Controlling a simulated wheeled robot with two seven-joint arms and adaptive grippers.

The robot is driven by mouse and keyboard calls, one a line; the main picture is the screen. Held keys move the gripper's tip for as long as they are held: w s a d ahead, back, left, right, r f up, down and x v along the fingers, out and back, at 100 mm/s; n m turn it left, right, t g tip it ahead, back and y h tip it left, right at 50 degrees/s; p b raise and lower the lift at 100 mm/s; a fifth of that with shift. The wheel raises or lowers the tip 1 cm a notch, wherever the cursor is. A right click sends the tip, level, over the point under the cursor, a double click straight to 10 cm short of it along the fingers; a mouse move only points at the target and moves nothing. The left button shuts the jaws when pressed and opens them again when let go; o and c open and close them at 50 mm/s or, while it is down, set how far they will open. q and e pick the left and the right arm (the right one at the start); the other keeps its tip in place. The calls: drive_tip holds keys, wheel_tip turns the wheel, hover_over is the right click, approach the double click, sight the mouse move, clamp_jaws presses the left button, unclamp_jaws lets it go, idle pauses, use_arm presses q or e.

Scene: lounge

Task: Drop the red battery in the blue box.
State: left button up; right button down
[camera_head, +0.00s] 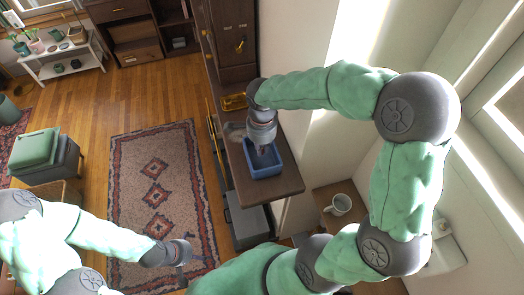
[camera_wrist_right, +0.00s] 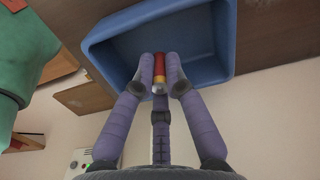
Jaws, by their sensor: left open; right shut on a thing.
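The blue box (camera_head: 268,173) sits on the dark wooden shelf top in the head view. It also fills the upper middle of the right wrist view (camera_wrist_right: 205,32), with its open inside facing the camera. My right gripper (camera_head: 262,150) points down over the box. In the right wrist view its fingertips (camera_wrist_right: 160,88) are shut on the red battery (camera_wrist_right: 159,66), which has a yellowish band and a metallic end. The battery lies within the box's outline there; its height above the floor is unclear.
The wooden shelf top (camera_head: 284,189) runs along the wall, with a yellow item (camera_head: 234,101) behind the box. A white mug (camera_head: 340,204) stands on a separate wooden surface to the right. A patterned rug (camera_head: 155,190) covers the floor to the left.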

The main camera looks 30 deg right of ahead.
drive_tip(key=shift+w+d+f, duration=0.15)
drive_tip(key=shift+f, duration=1.65)
drive_tip(key=shift+f, duration=0.15)
drive_tip(key=c, duration=1.3)
unclamp_jaws()
wheel_tip(320, 180, up, 12)
drive_tip(key=shift+r, duration=0.2)
